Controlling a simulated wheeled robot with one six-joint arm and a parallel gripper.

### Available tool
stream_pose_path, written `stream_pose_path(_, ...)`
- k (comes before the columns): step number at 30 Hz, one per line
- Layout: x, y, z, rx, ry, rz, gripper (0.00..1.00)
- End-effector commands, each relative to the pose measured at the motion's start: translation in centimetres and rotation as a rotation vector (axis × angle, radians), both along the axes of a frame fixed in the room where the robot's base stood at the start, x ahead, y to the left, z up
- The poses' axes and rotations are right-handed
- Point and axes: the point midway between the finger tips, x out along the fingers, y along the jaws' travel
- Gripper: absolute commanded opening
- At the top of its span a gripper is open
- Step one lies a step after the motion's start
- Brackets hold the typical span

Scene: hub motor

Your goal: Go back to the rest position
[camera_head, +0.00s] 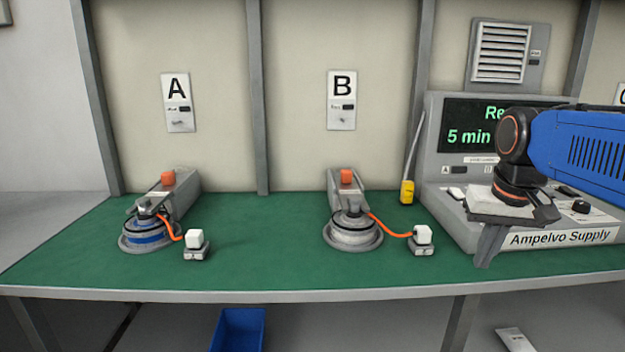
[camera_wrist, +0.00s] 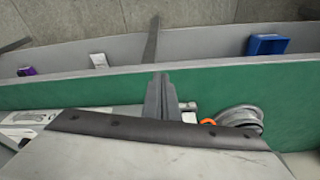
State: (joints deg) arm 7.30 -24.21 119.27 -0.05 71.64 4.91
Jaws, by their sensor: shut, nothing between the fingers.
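My gripper (camera_head: 484,262) hangs at the right in the head view, in front of the Ampelvo Supply console (camera_head: 560,237), fingers pointing down. Its fingers are together with nothing between them. In the wrist view the shut fingers (camera_wrist: 161,82) stand over the green bench top (camera_wrist: 60,92). The blue arm holds it above the bench's front right part. The gripper hides part of the console's front.
Motor unit A (camera_head: 150,232) with a blue band and motor unit B (camera_head: 352,230) stand on the bench, each with an orange cable to a white-topped block. A yellow plug (camera_head: 407,191) stands by the console. A blue bin (camera_head: 238,329) is below. The bench's middle front is clear.

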Motion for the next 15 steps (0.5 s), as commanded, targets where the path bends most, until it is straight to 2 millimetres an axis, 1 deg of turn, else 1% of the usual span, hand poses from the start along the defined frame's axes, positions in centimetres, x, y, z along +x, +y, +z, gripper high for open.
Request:
stream_pose_path(1, -1.5, 0.7, -1.0, -0.004, -0.015, 0.020, 0.00)
stream_pose_path(5, -4.7, 2.0, -3.8, -0.014, -0.058, 0.069, 0.00)
stream_pose_path(9, -8.0, 3.1, -7.2, -0.023, -0.104, 0.123, 0.00)
stream_pose_path(12, -10.1, 3.7, -9.6, -0.030, -0.132, 0.157, 0.00)
stream_pose_path(15, -11.6, 4.2, -11.5, -0.034, -0.155, 0.184, 0.00)
